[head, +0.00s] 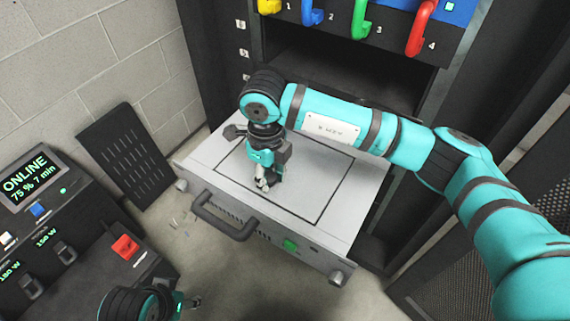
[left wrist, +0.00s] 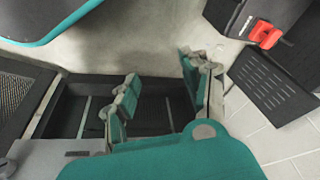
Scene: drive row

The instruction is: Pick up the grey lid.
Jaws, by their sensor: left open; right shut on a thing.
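The grey lid (head: 315,177) is a flat rectangular panel with a dark outline, in the top of a pulled-out grey drawer unit (head: 368,195) in the head view. My right gripper (head: 264,185) points down at the lid's front left part and is shut on it. The exact grip point is hidden by the fingers. The lid looks level with the top around it; I cannot tell if it is raised. My left gripper (left wrist: 163,92) is open and empty in the left wrist view; only its tip (head: 192,302) shows low in the head view.
A black handle (head: 225,218) and a green button (head: 290,244) are on the drawer's front. Coloured hooks (head: 360,18) hang above the rack's dark opening. A power console (head: 60,235) with a red switch (head: 125,246) stands at left. A slotted black panel (head: 125,155) leans against the wall.

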